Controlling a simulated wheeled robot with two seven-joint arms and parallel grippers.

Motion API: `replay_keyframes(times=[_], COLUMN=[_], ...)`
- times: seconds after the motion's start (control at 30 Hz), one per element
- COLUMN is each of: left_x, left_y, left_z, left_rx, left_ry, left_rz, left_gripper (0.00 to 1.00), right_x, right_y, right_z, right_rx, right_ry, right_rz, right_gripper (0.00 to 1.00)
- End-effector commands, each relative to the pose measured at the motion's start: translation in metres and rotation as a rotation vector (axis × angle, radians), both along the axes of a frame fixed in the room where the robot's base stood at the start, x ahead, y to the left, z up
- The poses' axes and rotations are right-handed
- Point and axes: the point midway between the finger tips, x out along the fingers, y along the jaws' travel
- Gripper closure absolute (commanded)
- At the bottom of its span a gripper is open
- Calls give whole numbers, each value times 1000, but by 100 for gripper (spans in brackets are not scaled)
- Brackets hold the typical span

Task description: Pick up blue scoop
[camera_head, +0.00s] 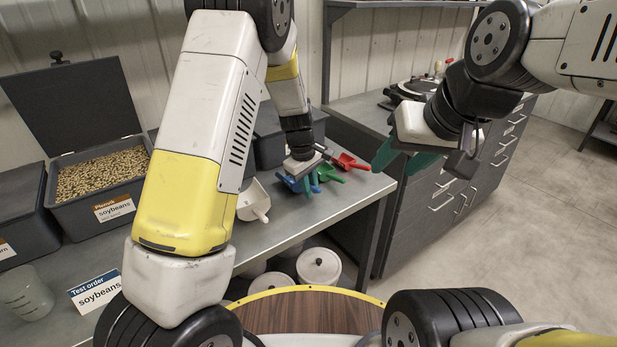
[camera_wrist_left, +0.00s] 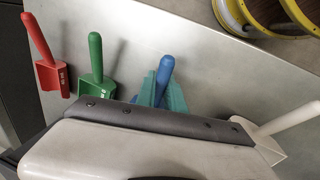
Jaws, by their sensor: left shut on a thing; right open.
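The blue scoop (camera_head: 291,184) lies on the grey bench, partly hidden under my left gripper (camera_head: 305,182) in the head view. In the left wrist view the blue handle (camera_wrist_left: 163,72) stands between the teal fingertips of my left gripper (camera_wrist_left: 164,92), which is shut on it. The scoop's bowl is hidden by the gripper body there, and I cannot tell whether it still touches the bench. My right gripper (camera_head: 403,160) is open and empty in the air, right of the scoops.
The green scoop (camera_wrist_left: 95,60) and red scoop (camera_wrist_left: 45,58) lie beside the blue one; the white scoop (camera_head: 254,203) lies on its other side. A bin of soybeans (camera_head: 140,184), a test order card (camera_head: 97,291) and a clear beaker (camera_head: 24,295) are at left. White buckets (camera_head: 319,267) stand below.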

Motion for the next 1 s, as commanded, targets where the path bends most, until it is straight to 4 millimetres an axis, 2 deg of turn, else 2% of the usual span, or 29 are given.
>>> replay_keyframes(times=[0.2,0.7,0.83,1.0], left_x=[-4,-127,-146,-158], left_y=[-1,-17,-20,-21], left_z=[28,37,39,40], left_rx=[-1,0,0,0], left_ry=[-1,0,0,0], left_rz=[-1,-3,-3,-1], left_gripper=[100,100,100,100], right_x=[0,0,0,0], right_y=[0,0,0,0], right_z=[0,0,0,0], right_rx=[0,0,0,0], right_ry=[0,0,0,0], right_rz=[0,0,0,0], right_gripper=[54,54,54,54])
